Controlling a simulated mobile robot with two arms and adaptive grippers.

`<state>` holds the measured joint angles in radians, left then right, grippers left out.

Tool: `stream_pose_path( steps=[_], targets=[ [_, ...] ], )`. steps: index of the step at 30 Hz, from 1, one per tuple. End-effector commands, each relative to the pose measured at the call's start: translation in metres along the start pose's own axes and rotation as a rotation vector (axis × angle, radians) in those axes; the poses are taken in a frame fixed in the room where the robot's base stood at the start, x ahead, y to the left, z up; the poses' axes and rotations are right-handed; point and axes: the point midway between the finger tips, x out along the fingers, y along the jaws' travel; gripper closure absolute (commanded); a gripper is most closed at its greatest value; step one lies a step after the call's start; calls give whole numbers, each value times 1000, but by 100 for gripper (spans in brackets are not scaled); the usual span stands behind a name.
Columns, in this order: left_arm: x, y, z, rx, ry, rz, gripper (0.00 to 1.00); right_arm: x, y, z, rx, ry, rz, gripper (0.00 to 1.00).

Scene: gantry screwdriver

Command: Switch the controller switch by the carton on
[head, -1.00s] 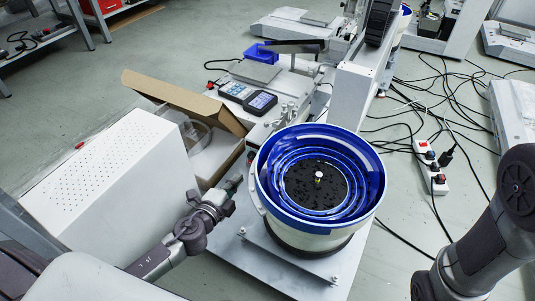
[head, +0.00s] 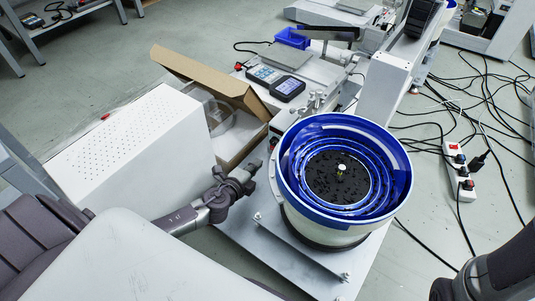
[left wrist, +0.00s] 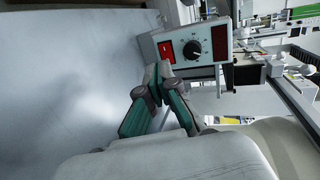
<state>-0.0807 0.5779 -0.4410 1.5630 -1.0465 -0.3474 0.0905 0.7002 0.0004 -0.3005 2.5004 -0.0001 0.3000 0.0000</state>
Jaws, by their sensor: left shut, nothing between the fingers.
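The controller (left wrist: 205,62) is a light box in the left wrist view, with a red switch (left wrist: 165,51), a round dial (left wrist: 192,49) and a dark display. I cannot tell whether the switch is on or off. My left gripper (left wrist: 158,76) is shut and empty, its tips just below the switch in the picture; contact cannot be told. In the head view the left gripper (head: 252,170) is between the open carton (head: 242,97) and the blue bowl feeder (head: 290,190). The controller's front is not clear there. My right gripper is out of view.
A white perforated box (head: 130,145) stands left of the carton. Two small display units (head: 287,87) lie behind the feeder. A power strip (head: 459,175) and loose cables lie on the floor at right.

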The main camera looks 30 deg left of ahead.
Motion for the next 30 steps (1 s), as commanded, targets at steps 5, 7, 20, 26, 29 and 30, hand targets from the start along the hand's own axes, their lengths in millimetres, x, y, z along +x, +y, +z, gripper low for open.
stream_pose_path(
  steps=[5,7,20,26,29,30],
  targets=[
    [41,2,0,1,-1,-4,100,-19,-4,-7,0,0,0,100],
    [52,-2,0,2,0,-4,100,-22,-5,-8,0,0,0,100],
    [77,-12,0,0,0,0,100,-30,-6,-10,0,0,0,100],
    [77,-12,0,0,0,0,100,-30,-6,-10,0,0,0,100],
    [83,-15,2,-5,-2,0,100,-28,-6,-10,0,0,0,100],
    [84,-14,2,-2,0,0,100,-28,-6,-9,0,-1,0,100]
  ],
)
